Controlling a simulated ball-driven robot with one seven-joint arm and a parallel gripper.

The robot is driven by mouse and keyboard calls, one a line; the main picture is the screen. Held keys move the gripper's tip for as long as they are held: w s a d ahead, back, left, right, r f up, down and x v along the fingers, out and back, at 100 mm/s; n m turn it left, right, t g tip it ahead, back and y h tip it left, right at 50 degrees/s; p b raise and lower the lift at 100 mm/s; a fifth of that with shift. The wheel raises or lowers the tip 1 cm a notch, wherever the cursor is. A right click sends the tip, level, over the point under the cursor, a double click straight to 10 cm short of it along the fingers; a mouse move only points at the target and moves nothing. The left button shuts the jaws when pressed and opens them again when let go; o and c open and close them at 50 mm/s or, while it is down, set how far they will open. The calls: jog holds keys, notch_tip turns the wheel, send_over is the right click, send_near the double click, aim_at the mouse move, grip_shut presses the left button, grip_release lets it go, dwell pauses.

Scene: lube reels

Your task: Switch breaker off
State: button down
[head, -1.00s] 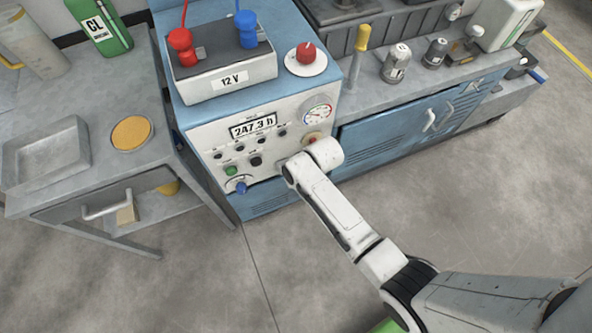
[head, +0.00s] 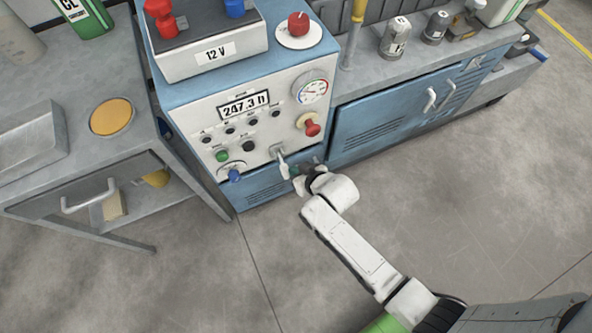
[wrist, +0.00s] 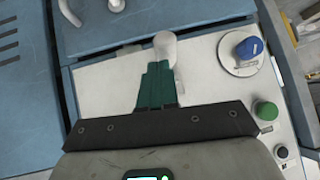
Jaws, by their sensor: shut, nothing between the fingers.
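A pale lever (head: 282,164), which looks like the breaker handle, sticks out low on the white front panel of the blue machine and points downward in the head view. It also shows as a light, round-ended lever (wrist: 166,47) in the wrist view. My gripper (head: 294,171) is just right of the lever in the head view. In the wrist view, its green fingers (wrist: 158,82) are shut with nothing between them, and their tips overlap or sit beside the lever. I cannot tell whether they touch it. The lever's base is partly hidden by the fingers.
The panel also carries a blue knob (head: 235,175), a green button (head: 222,156), a red knob (head: 312,128), a gauge (head: 312,91) and an hour display (head: 244,104). A grey table (head: 60,165) stands at left. The floor at right is clear.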

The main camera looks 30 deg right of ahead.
jog(key=shift+r, duration=0.1)
jog(key=shift+r+p, duration=0.75)
